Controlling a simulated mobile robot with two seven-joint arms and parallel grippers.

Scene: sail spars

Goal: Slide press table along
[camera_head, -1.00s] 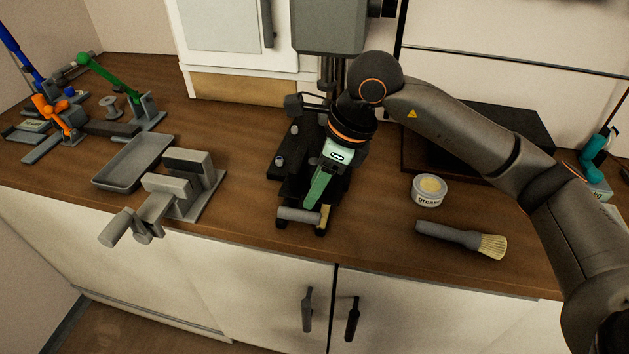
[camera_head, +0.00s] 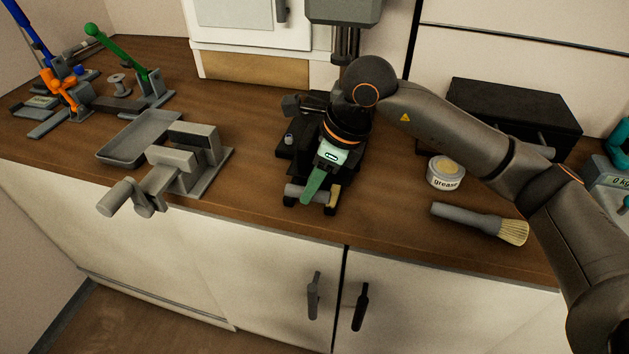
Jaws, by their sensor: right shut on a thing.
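The black press table (camera_head: 295,155) stands in the middle of the wooden counter, below the grey press head (camera_head: 343,10) and its column. A grey bar handle (camera_head: 293,190) crosses its front end, near the counter's front edge. My right wrist hides much of the table's middle and right side. My left gripper is not in view.
Left of the table are a grey vise (camera_head: 190,165) and a shallow grey tray (camera_head: 140,136). Right are a grease tin (camera_head: 446,174), a brush (camera_head: 482,220) and a black box (camera_head: 515,115). Orange and green clamps (camera_head: 60,90) stand far left.

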